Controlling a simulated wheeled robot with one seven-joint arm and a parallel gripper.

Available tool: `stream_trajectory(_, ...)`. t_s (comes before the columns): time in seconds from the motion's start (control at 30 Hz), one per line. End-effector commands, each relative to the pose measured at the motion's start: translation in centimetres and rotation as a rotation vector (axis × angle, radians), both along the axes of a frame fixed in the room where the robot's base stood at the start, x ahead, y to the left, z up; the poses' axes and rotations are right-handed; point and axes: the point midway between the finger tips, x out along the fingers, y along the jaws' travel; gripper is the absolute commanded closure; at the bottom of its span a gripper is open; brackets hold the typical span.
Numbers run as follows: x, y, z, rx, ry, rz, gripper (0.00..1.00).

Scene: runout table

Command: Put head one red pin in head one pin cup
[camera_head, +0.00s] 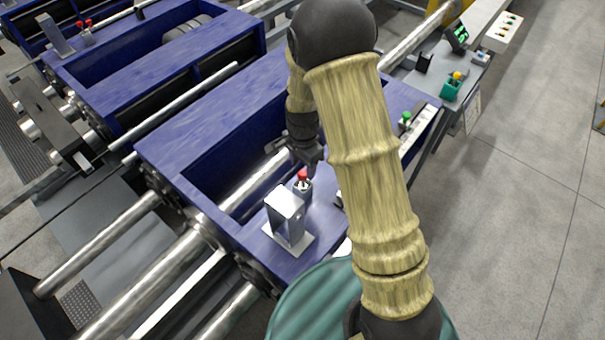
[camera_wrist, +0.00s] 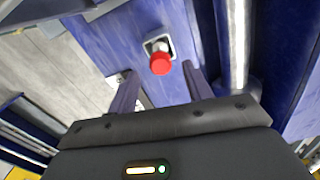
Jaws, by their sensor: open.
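The red-topped pin (camera_head: 303,174) stands in a small grey holder (camera_head: 301,186) on the blue machine frame, beside a silver bracket. In the wrist view its round red head (camera_wrist: 160,64) shows in front of a square metal socket (camera_wrist: 157,44). My gripper (camera_head: 309,158) is just above and behind the pin in the head view. In the wrist view my gripper (camera_wrist: 159,72) is open, with the red head between the directions of its two fingertips; I cannot tell whether they touch it. I cannot tell for sure which thing is the pin cup.
The silver bracket (camera_head: 287,216) stands close to the pin. A teal container (camera_head: 451,88) with a yellow item sits on the grey side table at right. A green button (camera_head: 405,118) is on a pale strip. Steel bars cross the blue frame (camera_head: 200,125).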

Motion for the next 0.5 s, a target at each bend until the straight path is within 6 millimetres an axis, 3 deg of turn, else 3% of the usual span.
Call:
stream_trajectory(0.3, 0.0, 0.1, 5.0, 0.001, -0.002, 0.001, 0.5)
stream_trajectory(0.5, 0.0, 0.0, 5.8, -0.001, 0.001, 0.001, 0.5)
